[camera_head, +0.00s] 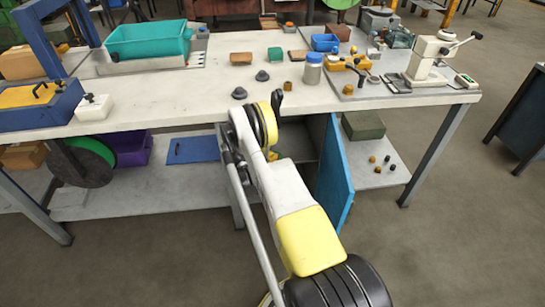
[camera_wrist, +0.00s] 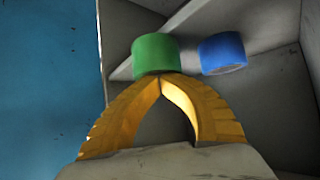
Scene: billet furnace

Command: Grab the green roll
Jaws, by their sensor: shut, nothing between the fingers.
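The green roll (camera_wrist: 155,54) shows in the wrist view, just beyond my fingertips, on or at the edge of a grey shelf (camera_wrist: 182,22) inside an open cabinet. My gripper (camera_wrist: 161,82) has its yellow-orange fingers shut with their tips together and nothing between them. The tips overlap the lower edge of the green roll in the picture; I cannot tell whether they touch it.
A blue roll (camera_wrist: 223,53) sits close to the right of the green roll. The cabinet's blue door (camera_head: 335,176) stands open; a blue panel (camera_wrist: 48,80) fills the wrist view's left side. The white workbench top (camera_head: 215,95) above carries several items, including a lidded jar (camera_head: 313,72).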

